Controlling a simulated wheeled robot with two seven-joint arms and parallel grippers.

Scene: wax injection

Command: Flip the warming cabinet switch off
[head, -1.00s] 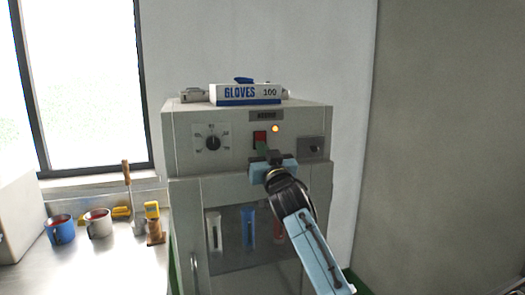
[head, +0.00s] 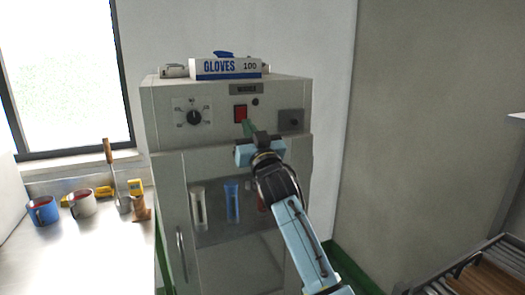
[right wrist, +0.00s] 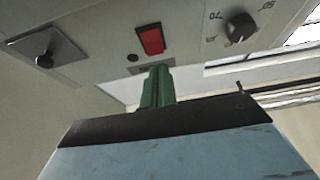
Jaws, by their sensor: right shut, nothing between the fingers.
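The warming cabinet (head: 225,92) is a grey box with a glass door and a control panel on top of its front. Its red rocker switch (head: 240,114) sits mid-panel, and it also shows in the right wrist view (right wrist: 151,40). The indicator lamp (head: 255,102) beside the switch is dark; it shows dark in the right wrist view (right wrist: 132,58) too. My right gripper (head: 247,127) is shut and empty, its green fingertips just below the switch. The right wrist view shows the fingertips (right wrist: 157,75) apart from the switch in the picture. My left gripper is not in view.
A dial (head: 194,117) and a latch plate (head: 291,121) flank the switch. A glove box (head: 226,69) lies on top of the cabinet. A rack (head: 475,270) is at lower right.

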